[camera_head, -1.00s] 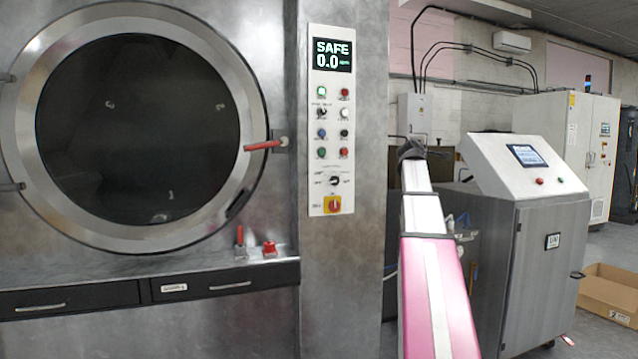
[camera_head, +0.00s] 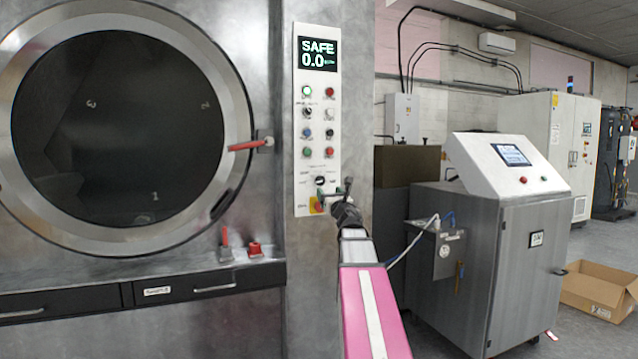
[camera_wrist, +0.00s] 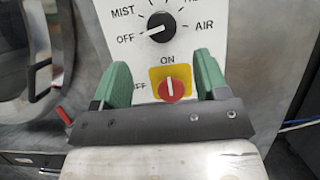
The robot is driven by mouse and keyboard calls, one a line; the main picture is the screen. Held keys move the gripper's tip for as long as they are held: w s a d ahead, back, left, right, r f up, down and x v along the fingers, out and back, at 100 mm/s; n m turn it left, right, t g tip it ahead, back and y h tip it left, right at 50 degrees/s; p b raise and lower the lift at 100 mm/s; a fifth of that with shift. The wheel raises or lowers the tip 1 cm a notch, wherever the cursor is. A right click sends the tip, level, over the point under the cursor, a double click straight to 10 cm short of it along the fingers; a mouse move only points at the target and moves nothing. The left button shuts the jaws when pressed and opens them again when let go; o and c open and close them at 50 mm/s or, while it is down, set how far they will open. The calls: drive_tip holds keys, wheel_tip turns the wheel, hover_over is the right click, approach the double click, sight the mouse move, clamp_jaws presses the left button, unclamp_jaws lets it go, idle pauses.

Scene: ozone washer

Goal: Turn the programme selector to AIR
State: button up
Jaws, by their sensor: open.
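The programme selector (camera_wrist: 161,27) is a round black knob with a white pointer line on the white control panel. Its pointer points left, toward OFF; the AIR label (camera_wrist: 205,23) is on its right. It also shows small in the head view (camera_head: 320,181). My gripper (camera_wrist: 161,60) is open, with its green fingers apart and nothing between them touching. In the wrist view its fingertips are below the selector, on either side of a red rotary switch (camera_wrist: 172,90) on a yellow plate. In the head view my gripper (camera_head: 335,196) is at the panel's lower right and partly covers that switch.
The panel's upper part has a display (camera_head: 317,54) reading SAFE 0.0 and several buttons. A round washer door (camera_head: 120,115) with a red handle (camera_head: 248,146) is to the left. A steel cabinet (camera_head: 500,260) and an open cardboard box (camera_head: 600,290) stand to the right.

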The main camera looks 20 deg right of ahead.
sight(321, 180)
drive_tip(key=x, duration=0.9)
drive_tip(key=shift+w+d, duration=0.1)
drive_tip(key=shift+r, duration=0.1)
drive_tip(key=c, duration=0.9)
